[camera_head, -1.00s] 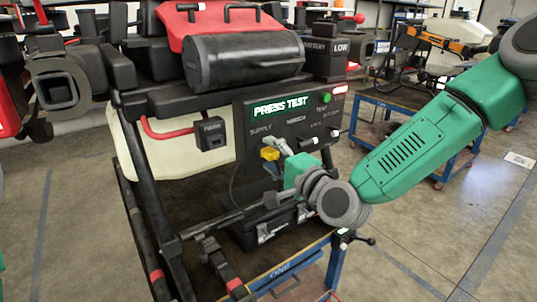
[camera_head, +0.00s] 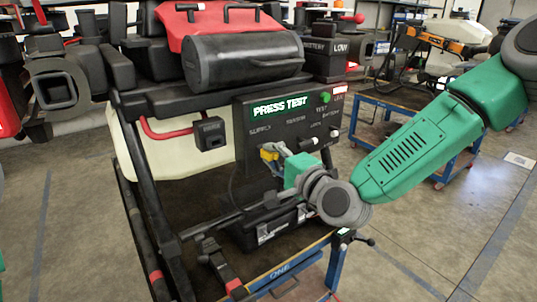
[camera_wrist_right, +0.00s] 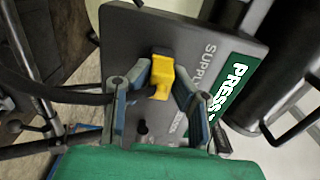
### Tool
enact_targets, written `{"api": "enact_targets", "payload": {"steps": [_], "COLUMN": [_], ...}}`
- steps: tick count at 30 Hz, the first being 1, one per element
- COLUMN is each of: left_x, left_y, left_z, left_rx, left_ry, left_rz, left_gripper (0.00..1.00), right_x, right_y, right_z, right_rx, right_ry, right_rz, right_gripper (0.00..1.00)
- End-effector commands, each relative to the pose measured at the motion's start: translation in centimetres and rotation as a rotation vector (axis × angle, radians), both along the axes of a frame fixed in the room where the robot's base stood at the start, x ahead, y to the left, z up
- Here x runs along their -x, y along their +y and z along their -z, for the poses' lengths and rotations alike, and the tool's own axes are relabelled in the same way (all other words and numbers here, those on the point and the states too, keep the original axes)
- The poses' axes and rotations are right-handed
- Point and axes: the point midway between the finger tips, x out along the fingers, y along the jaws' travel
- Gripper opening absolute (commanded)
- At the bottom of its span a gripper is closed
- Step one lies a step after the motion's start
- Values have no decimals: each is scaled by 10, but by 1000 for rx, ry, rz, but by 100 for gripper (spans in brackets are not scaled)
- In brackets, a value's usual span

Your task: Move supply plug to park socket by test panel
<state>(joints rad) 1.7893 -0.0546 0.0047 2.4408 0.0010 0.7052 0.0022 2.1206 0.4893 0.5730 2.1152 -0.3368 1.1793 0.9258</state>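The yellow supply plug (camera_head: 269,154) sits at the test panel (camera_head: 258,106), under the SUPPLY label. The plug also shows in the wrist view (camera_wrist_right: 162,76), with a black cable running left from it. My right gripper (camera_wrist_right: 164,82) has one finger on each side of the plug; a gap shows beside it, and contact cannot be made out. A small black box with a blurred label, possibly the park socket (camera_head: 210,133), hangs left of the panel. My left gripper is not in view.
A dark hole (camera_wrist_right: 143,127) is in the panel below the plug in the wrist view. A black cylinder (camera_head: 243,60) sits above the panel, and a pale tank (camera_head: 165,150) behind the frame. A blue-framed cart (camera_head: 330,262) stands beneath.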

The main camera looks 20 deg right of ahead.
Motion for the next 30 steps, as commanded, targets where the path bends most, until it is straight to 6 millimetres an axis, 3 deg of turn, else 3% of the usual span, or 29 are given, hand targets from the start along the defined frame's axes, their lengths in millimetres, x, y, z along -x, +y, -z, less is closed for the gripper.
{"api": "enact_targets", "payload": {"steps": [30], "left_x": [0], "left_y": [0], "left_z": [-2], "left_rx": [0], "left_ry": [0], "left_rz": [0], "left_gripper": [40], "right_x": [34], "right_y": [-13], "right_z": [0], "right_rx": [0], "right_ry": [0], "right_rz": [0], "right_gripper": [0]}}
